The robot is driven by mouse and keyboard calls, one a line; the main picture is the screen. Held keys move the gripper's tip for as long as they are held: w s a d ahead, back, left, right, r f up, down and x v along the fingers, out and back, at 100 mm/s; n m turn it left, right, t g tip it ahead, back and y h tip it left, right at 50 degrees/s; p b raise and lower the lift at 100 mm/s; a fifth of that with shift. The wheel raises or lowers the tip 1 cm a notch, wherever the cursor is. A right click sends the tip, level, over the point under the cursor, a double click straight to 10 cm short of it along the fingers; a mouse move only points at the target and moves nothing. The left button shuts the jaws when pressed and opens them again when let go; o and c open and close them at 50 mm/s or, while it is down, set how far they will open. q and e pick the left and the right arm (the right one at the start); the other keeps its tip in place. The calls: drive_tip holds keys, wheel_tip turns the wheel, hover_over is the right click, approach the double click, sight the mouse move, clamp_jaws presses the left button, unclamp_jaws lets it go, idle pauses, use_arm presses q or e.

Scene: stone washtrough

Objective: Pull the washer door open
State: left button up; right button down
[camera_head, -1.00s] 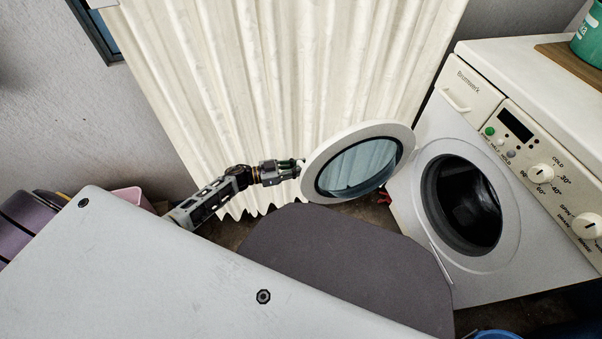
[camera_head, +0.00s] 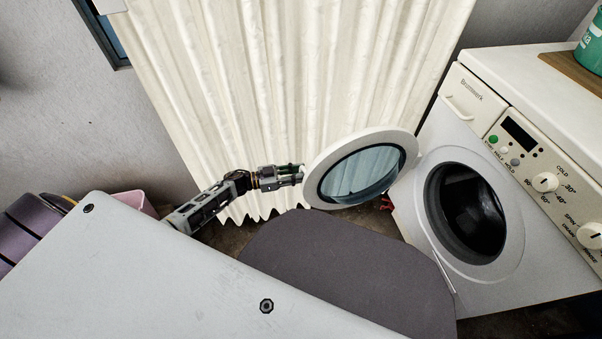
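The white washer (camera_head: 415,205) stands at the right, with its dark drum opening (camera_head: 466,212) uncovered. Its round door (camera_head: 362,170), a white ring with bluish glass, is swung wide open to the left of the opening. My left gripper (camera_head: 300,174) is at the door's left rim, at the end of the arm coming in from the left. The fingertips are small here and meet the rim's edge, so I cannot tell whether they are closed on it. My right gripper is not in view.
A cream curtain (camera_head: 230,90) hangs behind the door. A teal container (camera_head: 590,48) stands on a wooden board (camera_head: 572,70) on the washer top. A pink bin (camera_head: 128,203) is at the left, and something red (camera_head: 386,203) lies below the door.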

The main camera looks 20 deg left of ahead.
use_arm(q)
drive_tip(key=v, duration=1)
drive_tip(key=shift+s+a, duration=0.25)
drive_tip(key=shift+a, duration=0.1)
idle(0.3)
